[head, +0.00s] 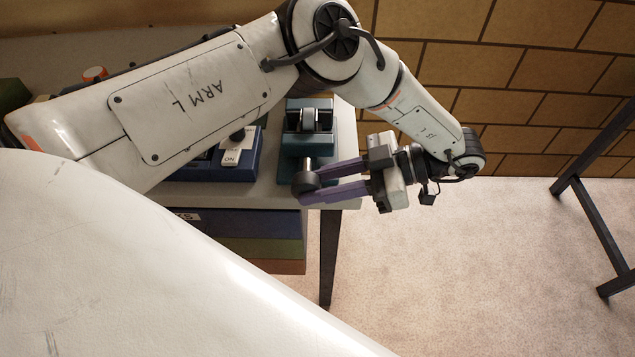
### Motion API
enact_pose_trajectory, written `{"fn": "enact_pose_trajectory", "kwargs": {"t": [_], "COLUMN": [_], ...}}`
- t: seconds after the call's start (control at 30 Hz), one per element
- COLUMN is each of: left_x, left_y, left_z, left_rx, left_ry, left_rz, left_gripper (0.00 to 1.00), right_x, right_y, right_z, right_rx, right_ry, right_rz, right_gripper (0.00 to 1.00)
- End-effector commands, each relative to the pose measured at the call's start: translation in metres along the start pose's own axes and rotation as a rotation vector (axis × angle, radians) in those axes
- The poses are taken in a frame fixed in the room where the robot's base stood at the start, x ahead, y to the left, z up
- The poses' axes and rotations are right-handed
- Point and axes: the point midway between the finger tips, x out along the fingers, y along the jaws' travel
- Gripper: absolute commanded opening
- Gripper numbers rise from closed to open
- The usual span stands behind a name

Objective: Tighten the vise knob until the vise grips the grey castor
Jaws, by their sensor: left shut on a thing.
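The teal vise (293,143) stands near the right end of the table. The grey castor (308,120) sits between its jaws at the back; I cannot tell whether the jaws touch it. The vise knob (304,182) is a dark round piece at the front end of the vise's metal screw. My left gripper (308,184) reaches in from the right, with its purple fingers shut on the knob. The fingers hide part of the knob. My right gripper is not in view.
A blue box with a white ON switch (232,152) stands left of the vise. The table (346,150) ends just right of the vise, with open floor (430,270) beyond. A brick wall is behind, and a dark metal frame (580,200) stands at far right.

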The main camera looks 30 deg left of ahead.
Motion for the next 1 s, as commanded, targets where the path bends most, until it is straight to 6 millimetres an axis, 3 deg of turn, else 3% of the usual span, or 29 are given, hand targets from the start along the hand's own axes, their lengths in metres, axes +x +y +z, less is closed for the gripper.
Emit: {"fn": "enact_pose_trajectory", "kwargs": {"t": [0.3,0.33,0.43,1.0], "left_x": [0.0002,0.0002,0.0004,-0.0012], "left_y": [0.0007,0.0006,0.0007,0.0023], "left_z": [0.0003,0.0004,0.0004,-0.0023], "left_rx": [-0.002,-0.001,-0.001,-0.012], "left_ry": [0.0,0.0,0.0,-0.002], "left_rz": [0.002,0.002,0.003,-0.003], "left_gripper": [0.02,0.28,0.43,0.43], "right_x": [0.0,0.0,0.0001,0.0], "right_y": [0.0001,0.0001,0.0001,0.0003], "right_z": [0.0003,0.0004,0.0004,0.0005], "right_rx": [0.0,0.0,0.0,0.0], "right_ry": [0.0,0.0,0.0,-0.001], "right_rz": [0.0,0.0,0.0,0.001], "right_gripper": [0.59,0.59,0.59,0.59]}}
